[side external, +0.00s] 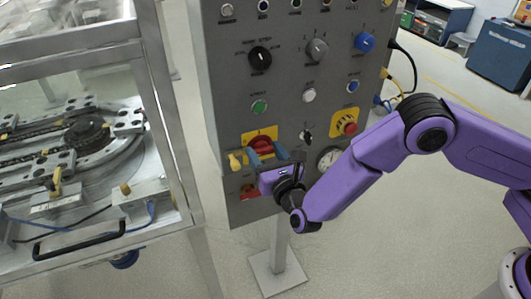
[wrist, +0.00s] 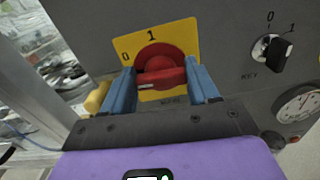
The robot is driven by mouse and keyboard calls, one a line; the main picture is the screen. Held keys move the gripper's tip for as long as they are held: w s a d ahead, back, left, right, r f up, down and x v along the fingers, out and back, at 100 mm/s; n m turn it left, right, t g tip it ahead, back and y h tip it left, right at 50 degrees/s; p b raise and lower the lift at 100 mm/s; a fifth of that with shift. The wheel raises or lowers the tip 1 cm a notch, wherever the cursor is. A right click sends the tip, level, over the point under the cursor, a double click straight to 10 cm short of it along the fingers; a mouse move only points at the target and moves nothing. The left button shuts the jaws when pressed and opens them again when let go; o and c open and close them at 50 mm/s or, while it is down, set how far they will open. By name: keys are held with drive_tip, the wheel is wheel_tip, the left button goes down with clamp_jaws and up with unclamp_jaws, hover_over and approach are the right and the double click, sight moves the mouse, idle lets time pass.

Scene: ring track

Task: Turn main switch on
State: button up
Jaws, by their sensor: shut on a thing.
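The main switch is a red rotary knob (side external: 261,142) on a yellow plate (side external: 248,138), low on the left of the grey control panel. In the wrist view the red knob (wrist: 160,60) sits between my gripper's (wrist: 162,75) two blue fingers. Its handle lies roughly crosswise, with a finger at each end, and the gripper is shut on it. The yellow plate (wrist: 185,36) shows "0" at upper left and "1" at the top. In the side view my gripper (side external: 266,153) reaches the knob from below and hides its lower part.
The grey panel (side external: 290,125) carries several other knobs and buttons. A black key switch (wrist: 272,52) and a round gauge (wrist: 297,103) are right of the knob. A yellow part (wrist: 97,97) is close to the left finger. A metal-framed track enclosure (side external: 165,110) stands at left.

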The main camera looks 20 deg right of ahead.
drive_tip(key=m, duration=0.4)
drive_tip(key=shift+d+m, duration=0.1)
drive_tip(key=shift+m, duration=0.3)
drive_tip(key=m, duration=0.4)
drive_tip(key=shift+d+f, duration=0.1)
drive_tip(key=shift+d, duration=0.05)
drive_tip(key=m, duration=0.4)
drive_tip(key=shift+f, duration=0.1)
drive_tip(key=shift+f+m, duration=0.1)
drive_tip(key=shift+m, duration=2.1)
drive_tip(key=o, duration=1.1)
drive_tip(key=shift+c, duration=0.2)
drive_tip(key=s, duration=1.7)
drive_tip(key=shift+s, duration=0.3)
